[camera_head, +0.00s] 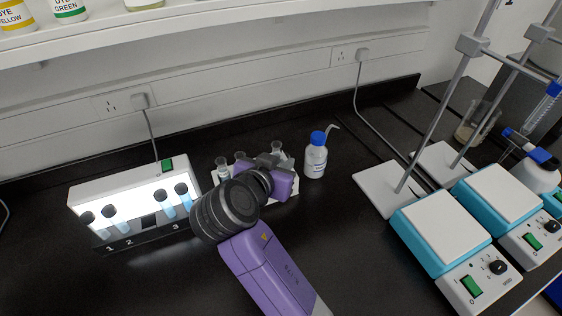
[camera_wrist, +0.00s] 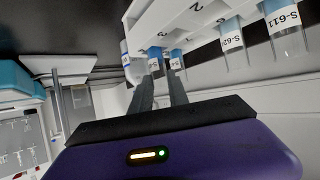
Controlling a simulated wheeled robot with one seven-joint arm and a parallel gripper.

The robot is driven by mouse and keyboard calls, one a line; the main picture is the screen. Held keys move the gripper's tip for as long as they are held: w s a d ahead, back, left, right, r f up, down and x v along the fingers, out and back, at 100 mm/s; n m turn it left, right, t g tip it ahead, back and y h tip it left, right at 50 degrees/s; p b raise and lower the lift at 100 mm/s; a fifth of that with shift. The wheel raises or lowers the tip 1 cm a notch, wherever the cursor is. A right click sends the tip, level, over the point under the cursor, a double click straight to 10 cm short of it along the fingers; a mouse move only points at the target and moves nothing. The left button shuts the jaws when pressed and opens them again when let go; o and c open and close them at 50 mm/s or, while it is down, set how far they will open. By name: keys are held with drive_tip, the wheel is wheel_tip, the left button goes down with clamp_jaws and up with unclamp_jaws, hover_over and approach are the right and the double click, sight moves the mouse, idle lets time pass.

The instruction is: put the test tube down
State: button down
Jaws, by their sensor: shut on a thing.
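My gripper (camera_wrist: 163,76) is shut on a test tube (camera_wrist: 156,57) with a blue band and a white label, at the white rack. The fingers partly hide this tube, and I cannot tell how deep it sits in the rack. The numbered white rack (camera_wrist: 165,22) holds other labelled tubes, S-621 (camera_wrist: 232,38) and S-611 (camera_wrist: 284,25), in the wrist view, which looks upside down. In the head view my wrist hides the fingers and much of the rack (camera_head: 284,197). Dark-capped tubes (camera_head: 222,165) stand up behind it.
A lit stand (camera_head: 130,185) with several blue-filled tubes is at the left. A wash bottle (camera_head: 315,158) with a blue cap stands close right of the rack. Stirrer plates (camera_head: 440,230) and stands are at the right. The bench between bottle and stirrers is clear.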

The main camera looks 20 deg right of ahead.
drive_tip(key=c, duration=1.7)
unclamp_jaws()
drive_tip(key=shift+f, duration=0.15)
drive_tip(key=o, duration=0.4)
drive_tip(key=shift+r, duration=0.35)
drive_tip(key=v, duration=1.2)
drive_tip(key=shift+f+b, duration=0.2)
drive_tip(key=shift+b, duration=0.1)
drive_tip(key=shift+s+a, duration=0.1)
